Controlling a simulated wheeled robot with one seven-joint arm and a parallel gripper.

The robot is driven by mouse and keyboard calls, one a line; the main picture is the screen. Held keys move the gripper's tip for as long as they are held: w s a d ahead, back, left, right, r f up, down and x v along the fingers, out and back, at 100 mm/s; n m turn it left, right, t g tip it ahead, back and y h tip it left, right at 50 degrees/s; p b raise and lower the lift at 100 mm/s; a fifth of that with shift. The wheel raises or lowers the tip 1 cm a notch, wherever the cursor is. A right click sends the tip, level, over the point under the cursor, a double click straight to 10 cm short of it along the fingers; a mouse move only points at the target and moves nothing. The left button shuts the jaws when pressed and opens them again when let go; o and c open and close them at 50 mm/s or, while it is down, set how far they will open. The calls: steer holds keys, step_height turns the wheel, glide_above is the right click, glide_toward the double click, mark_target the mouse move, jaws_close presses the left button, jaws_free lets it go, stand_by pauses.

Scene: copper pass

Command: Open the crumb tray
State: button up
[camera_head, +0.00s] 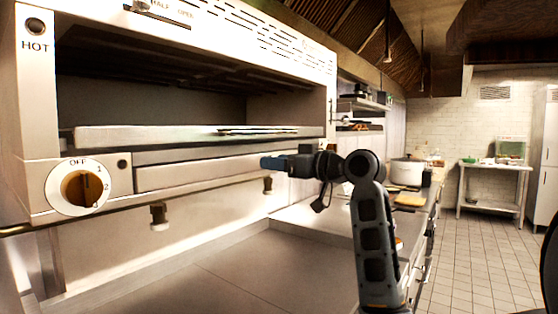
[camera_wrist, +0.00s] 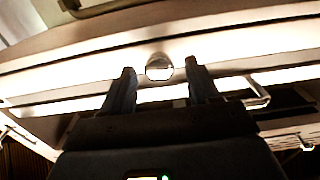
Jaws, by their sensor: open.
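The crumb tray (camera_head: 200,173) is a long, low metal front below the open cavity of the grill oven. It looks pushed in, about flush with the housing. My gripper (camera_head: 264,163) is at the right part of this front, with its blue fingertips pointing left toward it. In the wrist view, my gripper (camera_wrist: 160,76) has its two dark fingers apart, with a round shiny knob (camera_wrist: 159,67) showing between their tips. I cannot tell whether the fingers touch the knob. My gripper hides the knob in the head view.
The grill oven (camera_head: 230,40) has a dial (camera_head: 80,188) at its lower left and a rack shelf (camera_head: 150,136) above the tray. A bare steel counter (camera_head: 230,270) lies below, with free room.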

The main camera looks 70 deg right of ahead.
steer(key=shift+w, duration=0.1)
jaws_close()
stand_by(0.6)
